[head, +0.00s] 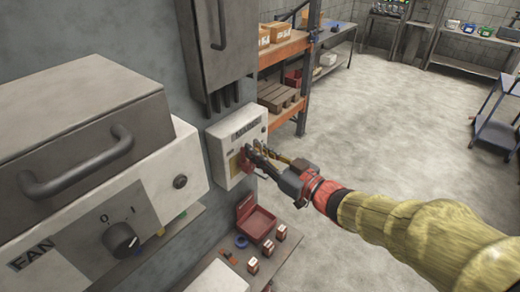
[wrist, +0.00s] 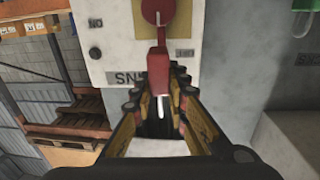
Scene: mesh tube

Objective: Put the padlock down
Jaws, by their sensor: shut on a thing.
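My gripper (head: 256,158) is at the front of a white switch box (head: 223,160) on the wall. In the wrist view its fingers (wrist: 157,105) are closed around a narrow red body, which I take for the padlock (wrist: 158,72). A pale rod shows below the red body between the fingers. A round red knob (wrist: 157,10) on the box is directly above the padlock; I cannot tell whether they touch. In the head view, red parts (head: 246,165) show at the fingertips, partly hidden by the gripper.
A grey-lidded FAN unit (head: 80,110) juts out at left. An orange rack (head: 285,50) stands behind.

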